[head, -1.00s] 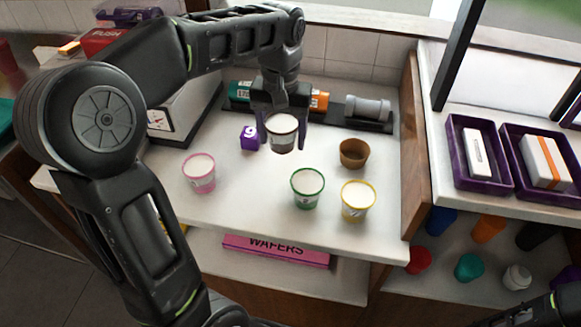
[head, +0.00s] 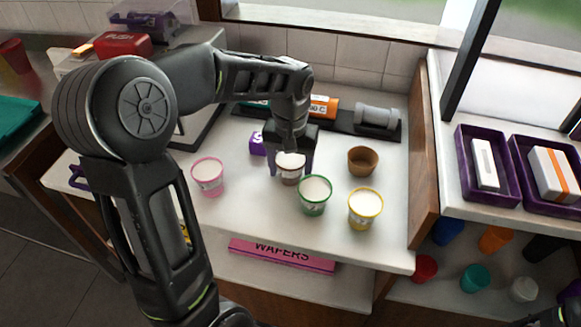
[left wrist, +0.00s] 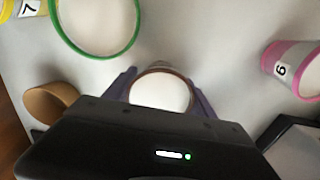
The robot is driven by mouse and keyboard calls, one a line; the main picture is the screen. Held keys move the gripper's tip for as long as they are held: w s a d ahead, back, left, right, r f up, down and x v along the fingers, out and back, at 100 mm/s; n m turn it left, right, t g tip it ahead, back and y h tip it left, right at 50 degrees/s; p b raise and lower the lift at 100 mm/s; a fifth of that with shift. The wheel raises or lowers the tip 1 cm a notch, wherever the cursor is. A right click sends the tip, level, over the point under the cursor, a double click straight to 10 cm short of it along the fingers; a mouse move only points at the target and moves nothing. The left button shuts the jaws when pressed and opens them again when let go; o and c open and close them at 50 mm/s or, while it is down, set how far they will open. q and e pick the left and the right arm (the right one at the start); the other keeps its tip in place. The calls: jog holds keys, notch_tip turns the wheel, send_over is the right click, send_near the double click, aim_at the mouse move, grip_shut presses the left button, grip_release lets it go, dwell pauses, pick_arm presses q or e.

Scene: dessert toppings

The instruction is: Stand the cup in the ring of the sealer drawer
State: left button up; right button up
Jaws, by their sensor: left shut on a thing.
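My left gripper (head: 291,168) is shut on a white-filled cup (head: 290,163) with a brown rim, between the purple block and the green-rimmed cup. In the left wrist view the same cup (left wrist: 161,92) sits upright between the purple fingers. I cannot tell whether its base touches the counter. A red part marked PUSH (head: 122,44) and a clear-topped purple unit (head: 150,18) stand at the back left. I cannot make out the sealer drawer's ring; my left arm hides much of that side. My right gripper is not in view.
Pink (head: 208,177), green (head: 314,195) and yellow (head: 363,209) rimmed cups stand on the counter around the held cup. A brown cup (head: 361,161) is to its right. A purple block (head: 257,143) is close on its left. A dark rack (head: 345,121) lies behind.

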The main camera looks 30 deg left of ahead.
aim_at(291, 158)
pick_arm(q)
jog(key=shift+f, duration=0.2)
jog(key=o, duration=1.5)
jog(key=shift+r, duration=0.2)
notch_tip(291, 158, up, 12)
jog(key=shift+r, duration=0.1)
jog(key=shift+o, duration=0.5)
